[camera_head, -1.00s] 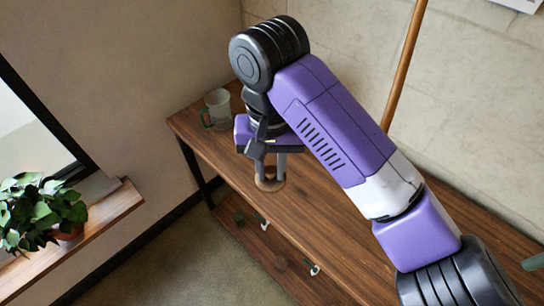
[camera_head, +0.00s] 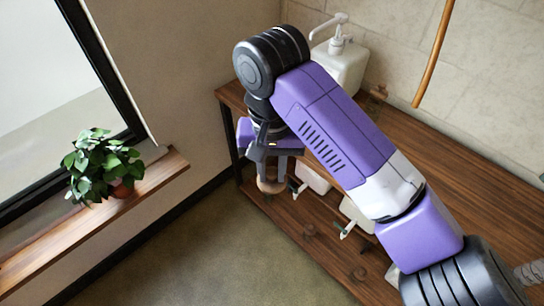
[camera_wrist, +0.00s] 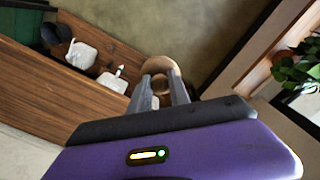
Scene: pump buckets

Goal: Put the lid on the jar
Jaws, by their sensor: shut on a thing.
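My gripper (camera_head: 272,178) is shut on a round wooden lid (camera_head: 270,187), held out in front of the shelf unit's left end. In the wrist view the lid (camera_wrist: 162,68) sits between the two grey fingertips (camera_wrist: 163,90), with its pale round face showing. The lid hangs clear of any surface, over the floor side. I cannot make out the jar in either current view; my arm covers part of the tabletop.
A white pump bucket (camera_head: 342,65) stands on the wooden tabletop (camera_head: 430,150) at the back. White pump containers (camera_head: 313,176) (camera_head: 358,212) are on the lower shelf. A potted plant (camera_head: 103,165) stands on the window sill (camera_head: 60,220). Carpeted floor (camera_head: 200,250) is open in front.

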